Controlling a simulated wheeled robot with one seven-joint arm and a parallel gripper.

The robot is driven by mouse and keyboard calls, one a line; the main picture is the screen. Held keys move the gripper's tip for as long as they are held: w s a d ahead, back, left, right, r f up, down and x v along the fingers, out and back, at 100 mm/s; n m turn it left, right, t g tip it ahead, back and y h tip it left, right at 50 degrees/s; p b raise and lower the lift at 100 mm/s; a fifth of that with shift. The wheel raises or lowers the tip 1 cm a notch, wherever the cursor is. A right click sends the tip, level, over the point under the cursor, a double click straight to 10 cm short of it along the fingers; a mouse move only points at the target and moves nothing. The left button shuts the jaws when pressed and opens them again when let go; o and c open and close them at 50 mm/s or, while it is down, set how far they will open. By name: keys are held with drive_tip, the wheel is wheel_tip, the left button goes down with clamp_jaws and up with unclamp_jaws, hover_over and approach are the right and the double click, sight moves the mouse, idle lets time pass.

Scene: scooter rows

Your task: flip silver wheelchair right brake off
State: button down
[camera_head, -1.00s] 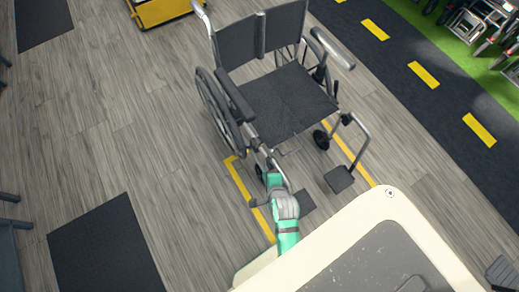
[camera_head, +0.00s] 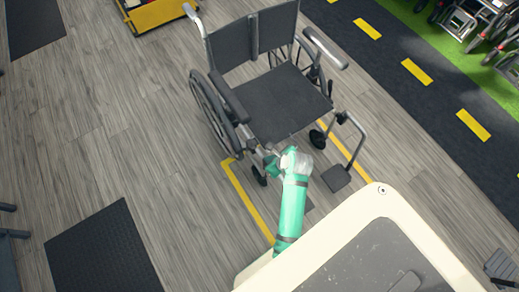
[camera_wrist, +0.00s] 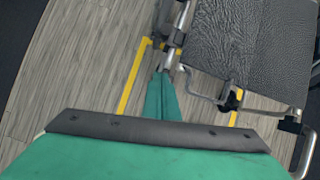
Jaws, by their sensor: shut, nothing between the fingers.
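The silver wheelchair (camera_head: 285,100) stands unfolded with a dark seat, facing the lower part of the head view. My green gripper (camera_head: 276,162) is at the front end of the wheelchair's side frame, on the left of the picture, near the large wheel (camera_head: 212,110). In the wrist view my gripper (camera_wrist: 163,74) is shut, with its tips together beside a silver frame tube (camera_wrist: 176,42), left of the seat (camera_wrist: 228,40). Nothing shows between the fingers. I cannot clearly make out the brake lever; contact with the tube is unclear.
A footrest (camera_head: 337,178) sticks out on the right of the chair's front. Yellow floor tape (camera_head: 248,200) runs beneath the chair. A yellow cart (camera_head: 155,15) is at the top left.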

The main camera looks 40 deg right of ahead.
sight(248, 147)
drive_tip(key=w+f, duration=0.7)
drive_tip(key=w, duration=0.1)
drive_tip(key=shift+w+a+f, duration=0.15)
drive_tip(key=shift+w+a, duration=0.2)
drive_tip(key=shift+w, duration=0.05)
